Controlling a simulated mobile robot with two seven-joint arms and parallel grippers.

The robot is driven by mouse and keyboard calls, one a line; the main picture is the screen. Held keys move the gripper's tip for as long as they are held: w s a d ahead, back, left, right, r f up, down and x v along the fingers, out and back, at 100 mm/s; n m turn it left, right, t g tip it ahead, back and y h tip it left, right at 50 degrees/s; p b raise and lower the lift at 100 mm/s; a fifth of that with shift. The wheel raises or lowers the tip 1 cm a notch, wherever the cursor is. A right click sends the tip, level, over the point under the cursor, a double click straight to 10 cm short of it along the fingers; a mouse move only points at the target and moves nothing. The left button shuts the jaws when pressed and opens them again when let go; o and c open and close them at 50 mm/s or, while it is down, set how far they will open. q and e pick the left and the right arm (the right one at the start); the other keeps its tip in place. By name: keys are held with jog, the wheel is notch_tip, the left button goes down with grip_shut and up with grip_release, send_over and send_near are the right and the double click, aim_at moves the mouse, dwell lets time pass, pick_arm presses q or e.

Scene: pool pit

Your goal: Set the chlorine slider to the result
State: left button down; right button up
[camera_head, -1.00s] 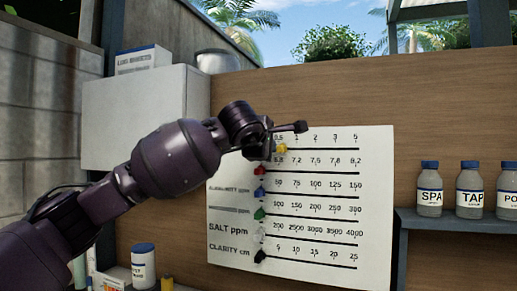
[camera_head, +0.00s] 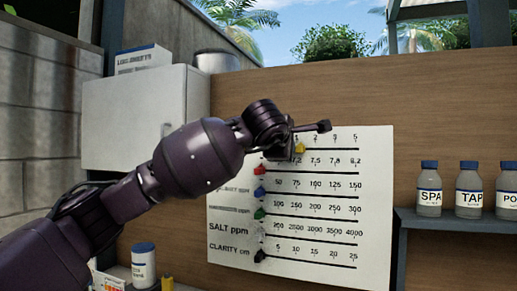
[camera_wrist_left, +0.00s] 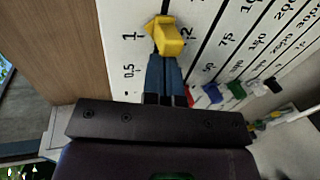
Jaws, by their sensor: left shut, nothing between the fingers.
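The yellow slider (camera_head: 300,149) sits on the top line of the white scale board (camera_head: 375,200), beside the mark 1. In the left wrist view the yellow slider (camera_wrist_left: 168,36) is level with the printed 1, past the 0.5. My left gripper (camera_head: 296,150) is at the board, just left of the yellow slider. Its shut, empty fingers (camera_wrist_left: 165,75) in the wrist view are up against the slider's 0.5 side, or very close to it. My wrist hides the left part of the top line and its label. My right gripper is not in view.
Below, the red slider (camera_head: 260,170), blue slider (camera_head: 259,191), green slider (camera_head: 260,213) and black slider (camera_head: 260,256) stand at their lines' left ends. Bottles (camera_head: 429,190) stand on a shelf at right. A white cabinet (camera_head: 135,120) is at left.

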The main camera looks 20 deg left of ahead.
pick_arm(q)
jog(key=d, duration=0.3)
jog(key=shift+w, duration=0.1)
dwell(0.3)
jog(key=shift+a, duration=0.8)
jog(key=s+p, duration=0.1)
jog(key=s, duration=0.6)
jog(key=shift+d, duration=0.25)
jog(key=shift+s, duration=0.1)
